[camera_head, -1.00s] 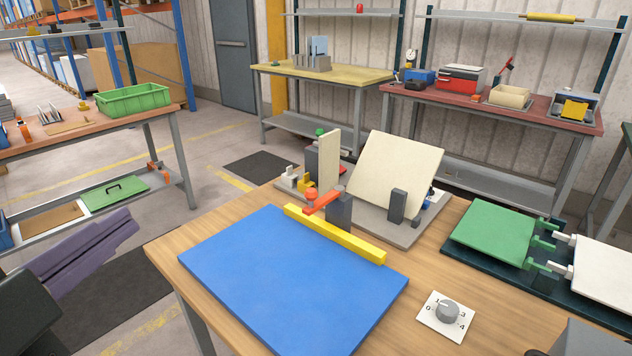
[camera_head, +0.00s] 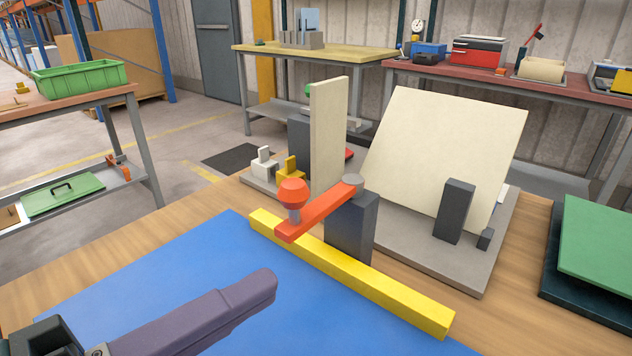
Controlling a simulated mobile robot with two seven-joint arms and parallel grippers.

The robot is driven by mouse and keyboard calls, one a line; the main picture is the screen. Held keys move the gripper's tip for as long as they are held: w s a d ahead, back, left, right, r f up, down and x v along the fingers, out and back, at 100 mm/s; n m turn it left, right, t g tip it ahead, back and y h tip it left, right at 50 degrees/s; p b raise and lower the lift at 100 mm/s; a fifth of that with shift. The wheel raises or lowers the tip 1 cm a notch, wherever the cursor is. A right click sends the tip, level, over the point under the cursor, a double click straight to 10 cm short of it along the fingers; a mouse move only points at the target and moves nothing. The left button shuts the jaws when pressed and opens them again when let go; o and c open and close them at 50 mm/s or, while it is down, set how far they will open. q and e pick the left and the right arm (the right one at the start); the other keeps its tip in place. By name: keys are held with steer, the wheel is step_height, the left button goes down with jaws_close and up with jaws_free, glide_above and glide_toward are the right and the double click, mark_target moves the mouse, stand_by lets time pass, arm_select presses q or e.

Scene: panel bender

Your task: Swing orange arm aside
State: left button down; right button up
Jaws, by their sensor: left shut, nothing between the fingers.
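My left gripper (camera_head: 268,284) comes in from the lower left above the blue sheet (camera_head: 120,285). Its purple fingers are shut and empty, apart from the orange arm, nearer to me and below the knob in the picture. My right gripper is out of view.
Behind the post stand an upright cream panel (camera_head: 328,135) and a tilted cream panel (camera_head: 443,150) on a grey base (camera_head: 420,255). A dark block (camera_head: 454,211) stands before the tilted panel. A green plate (camera_head: 598,245) is at the right.

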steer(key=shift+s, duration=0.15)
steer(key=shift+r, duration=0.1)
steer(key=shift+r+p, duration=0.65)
steer(key=shift+p, duration=0.1)
arm_select(q)
steer(key=w+d, duration=0.3)
steer(key=w, duration=0.6)
steer(key=shift+d, duration=0.15)
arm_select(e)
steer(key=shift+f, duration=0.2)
